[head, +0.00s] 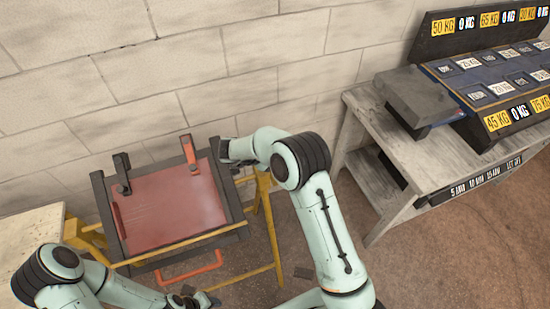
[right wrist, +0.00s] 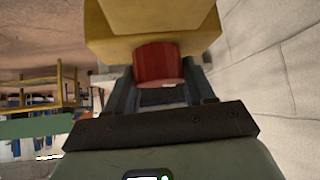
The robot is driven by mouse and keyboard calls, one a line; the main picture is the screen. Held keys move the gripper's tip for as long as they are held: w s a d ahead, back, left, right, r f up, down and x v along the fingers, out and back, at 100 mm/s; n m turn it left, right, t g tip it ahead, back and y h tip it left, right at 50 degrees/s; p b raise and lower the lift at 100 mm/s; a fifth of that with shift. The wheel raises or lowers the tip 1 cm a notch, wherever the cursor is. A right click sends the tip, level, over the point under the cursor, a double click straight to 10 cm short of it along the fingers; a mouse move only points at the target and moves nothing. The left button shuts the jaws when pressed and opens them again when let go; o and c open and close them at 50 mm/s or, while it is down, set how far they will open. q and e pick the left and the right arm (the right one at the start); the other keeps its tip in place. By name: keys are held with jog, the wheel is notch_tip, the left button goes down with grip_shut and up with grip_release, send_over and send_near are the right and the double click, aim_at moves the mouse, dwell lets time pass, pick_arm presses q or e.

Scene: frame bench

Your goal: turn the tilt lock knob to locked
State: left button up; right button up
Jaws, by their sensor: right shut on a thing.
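The tilt lock knob (right wrist: 157,64) is a red ribbed cylinder in front of a yellow block (right wrist: 150,28) in the right wrist view. My right gripper (right wrist: 159,74) is shut on it, with one dark finger on each side. In the head view my right gripper (head: 226,151) is at the upper right side of a dark frame (head: 110,222) with a red panel (head: 168,208); the knob is hidden there. Its lock marking cannot be seen. My left gripper (head: 192,299) is low in the head view, in front of the frame; its jaws are too small to read.
The frame rests on a yellow stand (head: 270,225). A dark clamp (head: 122,170) and an orange clamp (head: 190,152) stand at its back edge. An orange handle (head: 190,269) is in front. A wooden bench (head: 375,125) with weight labels is at right. A block wall is behind.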

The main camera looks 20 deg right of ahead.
jog(key=m+g, duration=0.3)
jog(key=m, duration=0.1)
jog(key=shift+d+m+g, duration=0.1)
jog(key=shift+m+g, duration=0.2)
jog(key=m+g+y, duration=0.1)
jog(key=m+g, duration=0.2)
jog(key=m, duration=0.1)
jog(key=shift+m+y, duration=0.4)
jog(key=o, duration=1)
jog(key=shift+c, duration=0.2)
jog(key=shift+d, duration=0.1)
jog(key=shift+r, duration=0.1)
